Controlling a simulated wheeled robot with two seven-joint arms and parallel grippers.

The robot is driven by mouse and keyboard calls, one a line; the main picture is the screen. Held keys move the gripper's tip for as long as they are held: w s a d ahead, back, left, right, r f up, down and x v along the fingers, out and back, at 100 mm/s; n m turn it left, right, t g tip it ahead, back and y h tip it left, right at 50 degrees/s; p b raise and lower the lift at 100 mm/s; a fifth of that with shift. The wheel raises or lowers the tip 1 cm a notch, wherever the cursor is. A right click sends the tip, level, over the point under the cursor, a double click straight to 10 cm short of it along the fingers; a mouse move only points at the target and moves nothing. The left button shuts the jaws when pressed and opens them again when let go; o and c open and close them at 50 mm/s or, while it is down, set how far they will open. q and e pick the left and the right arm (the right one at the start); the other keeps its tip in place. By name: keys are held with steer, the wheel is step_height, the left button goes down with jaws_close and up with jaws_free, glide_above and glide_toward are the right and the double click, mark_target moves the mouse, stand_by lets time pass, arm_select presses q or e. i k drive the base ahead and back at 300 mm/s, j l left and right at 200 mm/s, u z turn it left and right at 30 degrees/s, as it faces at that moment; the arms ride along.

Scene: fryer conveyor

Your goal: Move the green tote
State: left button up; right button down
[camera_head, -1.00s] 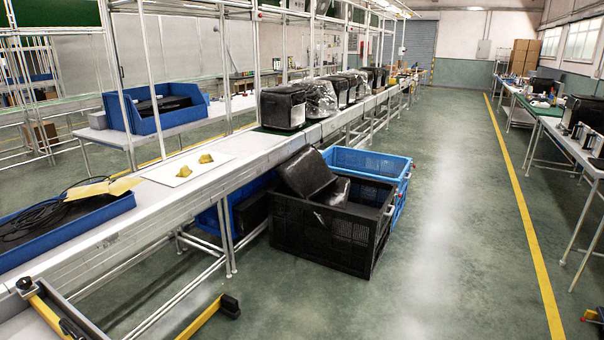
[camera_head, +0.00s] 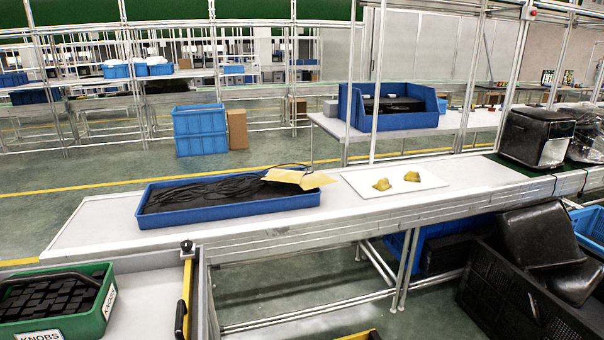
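The green tote (camera_head: 103,302) stands at the lower left on a light-coloured surface (camera_head: 148,285). It is filled with small black parts and carries white labels reading KNOBS on its front and right side. Its left and lower parts are cut off by the picture's edge. Neither of my grippers can be made out in this view.
A yellow-and-black bar (camera_head: 187,295) stands at the right of the tote's surface. Behind is the conveyor bench with a blue tray (camera_head: 232,210) of cables and a white board (camera_head: 425,182) with yellow pieces. A black crate (camera_head: 520,305) stands on the floor at right.

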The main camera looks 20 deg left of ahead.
mark_target(77, 302)
steer(key=i+u, duration=0.15)
steer(key=u, duration=0.35)
steer(key=i+l+u, duration=0.15)
steer(key=u, duration=0.3)
steer(key=i+l+u, duration=0.15)
steer(key=u, duration=0.35)
steer(key=i+l+u, duration=0.15)
steer(key=u, duration=0.35)
steer(key=l+u, duration=0.3)
steer(key=u, duration=0.15)
steer(key=i+l+u, duration=0.1)
steer(key=l+u, duration=0.15)
steer(key=u, duration=0.25)
steer(key=i+l+u, duration=0.15)
steer(key=l+u, duration=1.15)
steer(key=l, duration=0.1)
